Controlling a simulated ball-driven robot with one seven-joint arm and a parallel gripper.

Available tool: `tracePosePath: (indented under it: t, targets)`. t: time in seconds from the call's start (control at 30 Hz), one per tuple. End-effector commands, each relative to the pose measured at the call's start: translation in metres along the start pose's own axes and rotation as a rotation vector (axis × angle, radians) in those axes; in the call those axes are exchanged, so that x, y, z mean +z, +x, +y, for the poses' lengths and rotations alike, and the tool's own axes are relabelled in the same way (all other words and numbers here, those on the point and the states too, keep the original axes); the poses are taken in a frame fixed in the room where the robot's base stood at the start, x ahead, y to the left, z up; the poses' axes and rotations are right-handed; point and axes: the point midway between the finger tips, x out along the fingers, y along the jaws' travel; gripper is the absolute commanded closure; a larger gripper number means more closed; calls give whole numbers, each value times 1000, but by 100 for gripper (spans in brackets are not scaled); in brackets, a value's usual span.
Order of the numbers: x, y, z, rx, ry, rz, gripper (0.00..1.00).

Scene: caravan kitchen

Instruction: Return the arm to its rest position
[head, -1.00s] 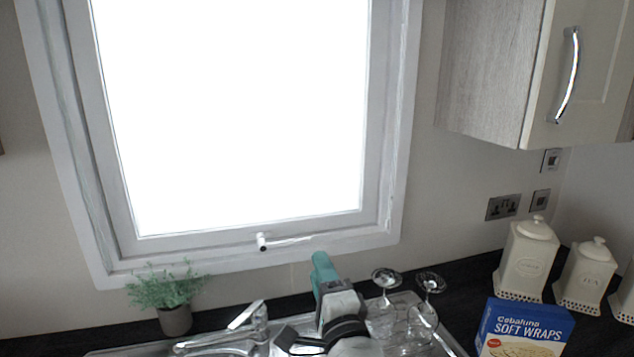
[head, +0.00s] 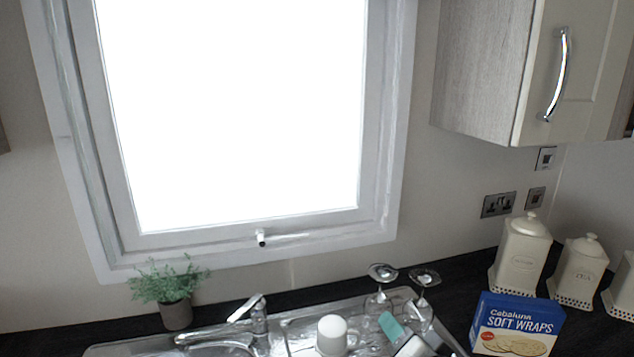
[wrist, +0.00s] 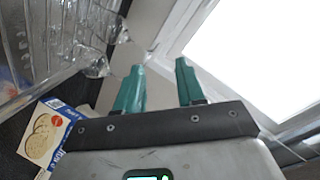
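My gripper (head: 390,326) shows at the bottom of the head view as a teal finger with part of my arm beside it, in front of the draining board and the glasses. In the wrist view, its two teal fingers (wrist: 160,68) stand apart with nothing between them, so it is open and empty. The rest of my arm is mostly outside the head view.
A white mug (head: 332,334) and upturned wine glasses (head: 380,300) stand on the draining board near my gripper. A soft wraps box (head: 515,325) and canisters (head: 522,255) are at the right. A tap (head: 255,318) and potted plant (head: 172,290) are left.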

Motion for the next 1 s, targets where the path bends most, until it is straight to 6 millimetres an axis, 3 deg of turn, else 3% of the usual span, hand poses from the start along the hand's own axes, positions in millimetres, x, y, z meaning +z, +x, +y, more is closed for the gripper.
tracePosePath:
  t: [0.03, 0.1, 0.2, 0.3, 0.5, 0.7, 1.0]
  targets:
    - [1, -17, 33, 79, -90, -33, 62]
    - [10, -42, 71, 179, -215, -103, 62]
    - [28, -83, 120, 304, -365, -226, 62]
    - [47, -121, 154, 395, -469, -346, 62]
    - [82, -185, 194, 494, -587, -556, 62]
    - [115, -241, 214, 539, -645, -741, 62]
    - [179, -261, 282, 608, -604, -882, 62]
